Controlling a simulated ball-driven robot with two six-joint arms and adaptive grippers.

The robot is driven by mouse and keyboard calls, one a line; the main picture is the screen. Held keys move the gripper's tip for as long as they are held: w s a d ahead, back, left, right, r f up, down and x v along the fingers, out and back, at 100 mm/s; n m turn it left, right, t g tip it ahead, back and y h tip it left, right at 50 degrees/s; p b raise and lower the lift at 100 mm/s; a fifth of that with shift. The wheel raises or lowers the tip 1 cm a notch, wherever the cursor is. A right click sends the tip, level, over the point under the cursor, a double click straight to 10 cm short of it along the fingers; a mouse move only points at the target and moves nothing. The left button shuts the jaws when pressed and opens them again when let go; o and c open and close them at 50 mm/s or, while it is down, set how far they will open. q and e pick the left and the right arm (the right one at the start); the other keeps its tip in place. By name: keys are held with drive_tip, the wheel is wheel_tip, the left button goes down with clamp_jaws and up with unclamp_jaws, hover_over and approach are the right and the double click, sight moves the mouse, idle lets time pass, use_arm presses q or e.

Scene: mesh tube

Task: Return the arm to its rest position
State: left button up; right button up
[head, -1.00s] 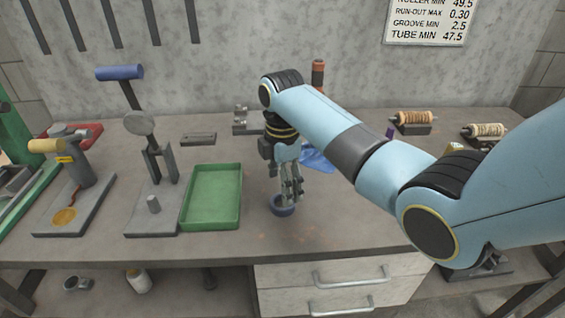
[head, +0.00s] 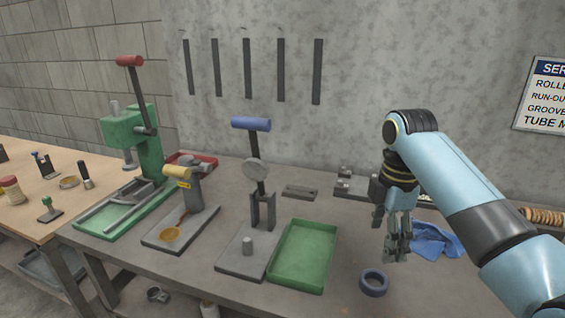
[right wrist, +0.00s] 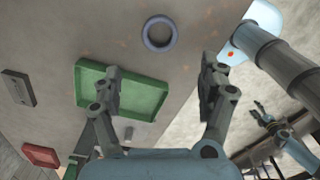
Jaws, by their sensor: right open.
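My right arm reaches in from the right in the head view, and its gripper (head: 397,248) hangs pointing down above the bench. In the right wrist view the gripper (right wrist: 160,85) has its two fingers wide apart with nothing between them. A dark blue-grey ring (head: 374,282) lies flat on the bench, to the lower left of the gripper and apart from it. The ring also shows in the right wrist view (right wrist: 146,36), beyond the fingertips. My left gripper is not in the head view.
A green tray (head: 303,256) is left of the ring. A blue-handled lever press (head: 250,125), a yellow-handled tool (head: 177,171) and a green press (head: 152,160) stand further left. A blue cloth (head: 436,240) lies behind the gripper. Bare bench surrounds the ring.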

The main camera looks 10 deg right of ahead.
drive_tip(key=s+a+f+m+t, duration=0.1)
drive_tip(key=s+f+m, duration=0.15)
drive_tip(key=s, duration=0.35)
drive_tip(key=s+f+m, duration=0.1)
drive_tip(key=s+m, duration=0.3)
drive_tip(key=s, duration=0.1)
drive_tip(key=s+a+r+m+t, duration=0.1)
drive_tip(key=s+r+m, duration=0.25)
drive_tip(key=s, duration=0.45)
drive_tip(key=s+a+r+m+t, duration=0.1)
drive_tip(key=s+r+m+t, duration=0.1)
drive_tip(key=s+m, duration=0.4)
wheel_tip(320, 180, down, 33)
drive_tip(key=s+d+g+h+b, duration=0.1)
drive_tip(key=s+d+g+b, duration=0.1)
drive_tip(key=b, duration=0.7)
drive_tip(key=s+f+b, duration=0.4)
drive_tip(key=s+f, duration=0.5)
drive_tip(key=f, duration=0.4)
drive_tip(key=s+d+f+g+b, duration=0.1)
drive_tip(key=s+f+b, duration=0.3)
drive_tip(key=s+f, duration=0.6)
wheel_tip(320, 180, down, 4)
drive_tip(key=shift+s+f, duration=0.15)
drive_tip(key=shift+s, duration=0.1)
drive_tip(key=shift+d, duration=0.1)
